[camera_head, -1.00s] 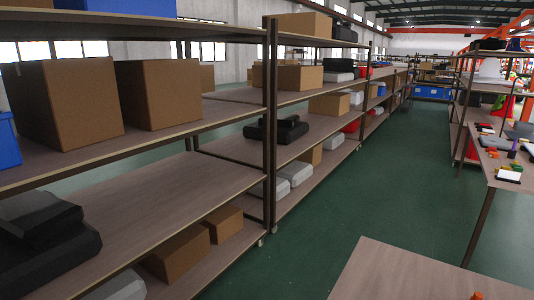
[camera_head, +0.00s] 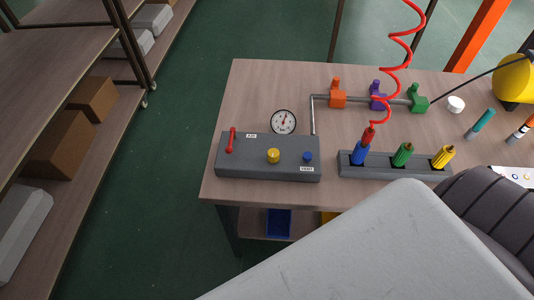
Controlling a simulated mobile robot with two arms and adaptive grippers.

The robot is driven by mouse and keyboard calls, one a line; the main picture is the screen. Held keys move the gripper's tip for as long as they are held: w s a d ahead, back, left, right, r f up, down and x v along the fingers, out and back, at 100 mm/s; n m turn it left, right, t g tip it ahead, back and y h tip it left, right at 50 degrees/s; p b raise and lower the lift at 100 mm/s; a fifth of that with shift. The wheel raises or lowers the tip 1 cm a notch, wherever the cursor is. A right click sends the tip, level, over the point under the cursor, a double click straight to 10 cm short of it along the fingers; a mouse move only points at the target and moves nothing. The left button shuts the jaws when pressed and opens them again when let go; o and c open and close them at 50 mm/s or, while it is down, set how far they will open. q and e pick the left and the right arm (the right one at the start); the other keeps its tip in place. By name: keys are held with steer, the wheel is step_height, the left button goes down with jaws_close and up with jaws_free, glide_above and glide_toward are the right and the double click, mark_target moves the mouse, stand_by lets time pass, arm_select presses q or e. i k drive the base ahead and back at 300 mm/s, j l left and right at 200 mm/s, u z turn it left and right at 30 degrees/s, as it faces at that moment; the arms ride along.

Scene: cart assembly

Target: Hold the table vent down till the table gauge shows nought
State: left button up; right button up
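The table gauge (camera_head: 284,122) is a round white dial with a black rim, standing behind a grey control box (camera_head: 266,170) at the table's left end. Its needle looks roughly upright, but the dial is too small to read. The vent is a small blue button (camera_head: 308,157) on the right of the box top, above a VENT label (camera_head: 307,169). Nothing touches it. A red lever (camera_head: 232,140) stands at the box's left by an AIR label, and a yellow knob (camera_head: 273,156) is in the middle. Neither gripper is in view.
A grey pipe (camera_head: 313,118) runs behind the box to orange (camera_head: 338,95), purple (camera_head: 378,97) and green (camera_head: 418,101) valves. A rack (camera_head: 395,169) holds blue, green and yellow plugs; a red coiled hose (camera_head: 403,70) rises above it. Shelves (camera_head: 65,50) stand left across green floor.

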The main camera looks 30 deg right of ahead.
mark_target(307, 156)
steer(key=z, duration=1.3)
